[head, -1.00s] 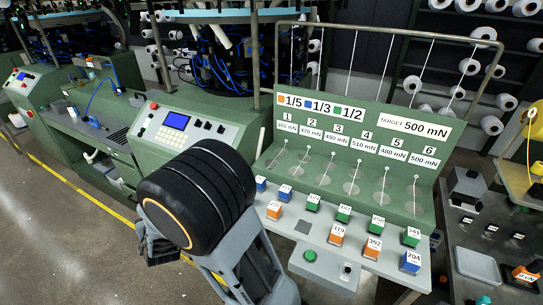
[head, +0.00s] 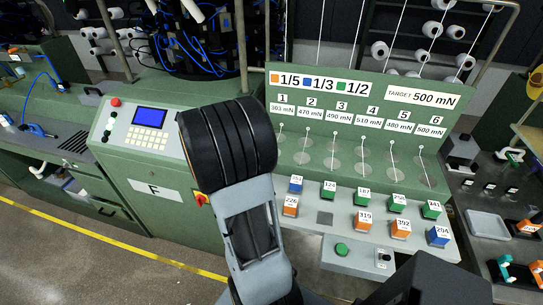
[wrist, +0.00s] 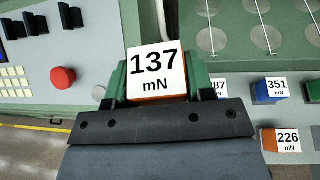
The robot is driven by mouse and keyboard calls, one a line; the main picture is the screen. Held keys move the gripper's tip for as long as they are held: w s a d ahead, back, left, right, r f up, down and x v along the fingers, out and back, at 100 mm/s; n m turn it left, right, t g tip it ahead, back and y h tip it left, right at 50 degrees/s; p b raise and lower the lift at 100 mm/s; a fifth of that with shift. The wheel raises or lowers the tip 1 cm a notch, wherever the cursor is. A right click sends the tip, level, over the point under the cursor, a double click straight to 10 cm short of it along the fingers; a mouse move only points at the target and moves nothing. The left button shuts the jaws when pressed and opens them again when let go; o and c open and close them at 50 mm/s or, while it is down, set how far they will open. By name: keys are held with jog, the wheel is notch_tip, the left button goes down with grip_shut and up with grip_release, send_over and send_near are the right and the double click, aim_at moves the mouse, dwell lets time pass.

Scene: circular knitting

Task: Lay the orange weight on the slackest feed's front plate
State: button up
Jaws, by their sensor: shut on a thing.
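My gripper (wrist: 156,88) is shut on the orange weight (wrist: 155,70) in the wrist view. Its white top reads 137 mN and its orange side shows below. In the head view my black forearm hides the gripper and weight. On the sign board (head: 365,100), feed 1 reads 303 mN, the lowest reading; the others read from 470 to 510.
Blue (head: 296,184), orange (head: 290,206) and green (head: 329,190) weights stand in two rows on the pale ledge. A bare dark plate (head: 325,218) lies in the front row. A machine panel with a red button (wrist: 63,78) stands left of my gripper.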

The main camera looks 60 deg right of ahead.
jog(key=s+d+m+g+h+b, duration=0.1)
jog(key=s+d+m+g, duration=0.5)
jog(key=s+d, duration=0.7)
jog(key=shift+g, duration=0.4)
jog(key=w+d+f+p, duration=0.1)
jog(key=w+f, duration=0.1)
jog(key=w+d+f+p, duration=0.1)
jog(key=w+d+f, duration=0.1)
jog(key=w+f, duration=0.1)
jog(key=w+d+f+p, duration=0.2)
jog(key=w+f, duration=0.1)
jog(key=shift+w+f, duration=0.15)
jog(key=shift+w+d+f, duration=0.15)
jog(key=shift+w+f, duration=0.2)
jog(key=shift+f, duration=0.25)
notch_tip(320, 180, down, 3)
jog(key=shift+w+r+p, duration=0.1)
jog(key=shift+r+p, duration=0.1)
jog(key=shift+p, duration=0.75)
jog(key=shift+f, duration=0.25)
jog(key=shift+f, duration=0.2)
jog(key=o, duration=1)
